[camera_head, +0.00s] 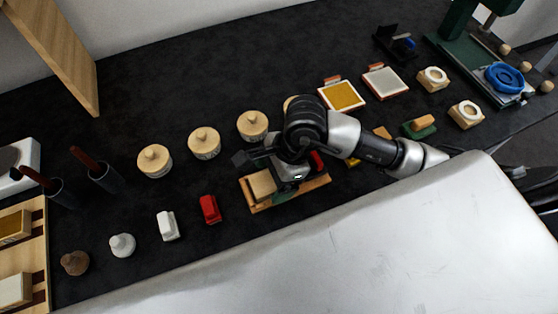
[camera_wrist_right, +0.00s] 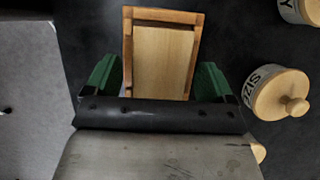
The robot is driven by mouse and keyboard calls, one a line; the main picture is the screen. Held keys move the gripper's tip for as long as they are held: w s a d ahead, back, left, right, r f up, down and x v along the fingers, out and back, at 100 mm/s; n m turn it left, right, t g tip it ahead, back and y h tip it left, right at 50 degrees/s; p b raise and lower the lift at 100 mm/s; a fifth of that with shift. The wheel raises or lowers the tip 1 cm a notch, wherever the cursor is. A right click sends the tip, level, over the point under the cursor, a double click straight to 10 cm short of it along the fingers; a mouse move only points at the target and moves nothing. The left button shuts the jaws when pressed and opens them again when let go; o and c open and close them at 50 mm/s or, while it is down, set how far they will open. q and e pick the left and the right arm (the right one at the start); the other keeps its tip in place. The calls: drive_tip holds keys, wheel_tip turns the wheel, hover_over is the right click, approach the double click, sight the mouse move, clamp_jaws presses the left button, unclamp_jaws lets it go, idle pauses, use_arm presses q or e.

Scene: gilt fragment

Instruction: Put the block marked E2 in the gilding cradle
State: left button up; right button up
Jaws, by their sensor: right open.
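The gilding cradle appears to be the wooden frame (camera_head: 258,207) on the bench; its rim (camera_wrist_right: 128,45) also shows in the right wrist view. A plain pale wooden block (camera_head: 262,184) lies in the frame, also seen in the wrist view (camera_wrist_right: 162,62). No E2 mark is readable on it. My right gripper (camera_head: 266,176) is open over the frame's left part. In the wrist view the green fingertips (camera_wrist_right: 154,80) stand on both sides of the frame and block, apart from them. My gripper and arm hide the frame's middle. My left gripper is not in view.
Round lidded wooden pots (camera_head: 204,143) stand behind the frame. A red toy-like piece (camera_head: 210,209) and a white one (camera_head: 168,226) stand to the left. A rack (camera_head: 40,250) with blocks is at far left. Trays (camera_head: 342,95) lie at the back right. Dark bench between is clear.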

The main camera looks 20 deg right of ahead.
drive_tip(key=b+v, duration=0.1)
drive_tip(key=v, duration=1)
drive_tip(key=shift+d+r, duration=0.2)
drive_tip(key=shift+r, duration=0.15)
